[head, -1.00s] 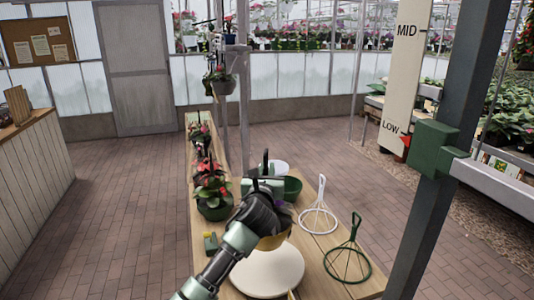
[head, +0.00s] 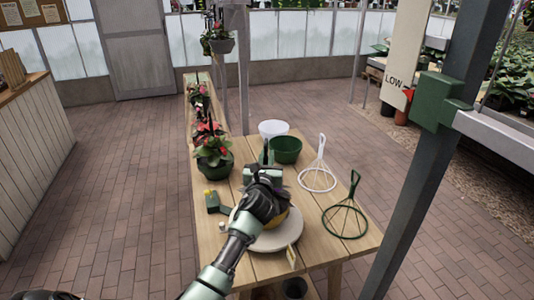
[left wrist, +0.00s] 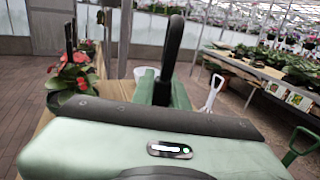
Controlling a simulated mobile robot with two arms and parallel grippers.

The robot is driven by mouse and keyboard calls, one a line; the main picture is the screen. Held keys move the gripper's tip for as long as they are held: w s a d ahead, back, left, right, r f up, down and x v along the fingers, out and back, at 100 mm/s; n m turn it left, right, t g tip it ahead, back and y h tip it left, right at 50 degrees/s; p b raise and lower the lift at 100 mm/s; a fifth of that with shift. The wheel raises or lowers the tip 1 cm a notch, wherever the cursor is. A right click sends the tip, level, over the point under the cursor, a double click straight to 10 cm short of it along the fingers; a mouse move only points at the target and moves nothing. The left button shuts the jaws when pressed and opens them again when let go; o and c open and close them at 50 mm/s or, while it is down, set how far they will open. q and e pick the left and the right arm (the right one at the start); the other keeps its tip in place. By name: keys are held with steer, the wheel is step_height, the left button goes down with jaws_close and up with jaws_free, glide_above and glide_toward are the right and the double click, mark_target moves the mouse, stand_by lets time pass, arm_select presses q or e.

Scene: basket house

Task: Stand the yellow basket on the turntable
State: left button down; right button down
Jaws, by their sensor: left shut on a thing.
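The yellow basket (head: 291,219) shows only in part in the head view, behind my left wrist. It is over the round pale turntable (head: 262,243) on the wooden bench; I cannot tell whether it touches the disc. My left gripper (head: 265,170) is above the basket and shut, apparently on its handle; the grip itself is hidden. In the left wrist view the gripper's pale green body (left wrist: 150,150) fills the bottom and the basket cannot be made out. My right gripper is not in view.
On the bench (head: 215,250) stand a potted red-flowered plant (head: 213,155), a white pot (head: 273,128), a green bowl (head: 286,150), a white wire hanger (head: 318,178) and a green one (head: 345,220). A dark post (head: 425,150) rises at right.

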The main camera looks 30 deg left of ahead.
arm_select(q)
steer(key=shift+r, duration=0.3)
steer(key=shift+f, duration=0.1)
steer(key=c, duration=1.4)
jaws_free()
steer(key=shift+s+f, duration=0.1)
steer(key=shift+f, duration=0.1)
steer(key=shift+s+r, duration=0.1)
steer(key=b+v, duration=0.1)
steer(key=v, duration=1.1)
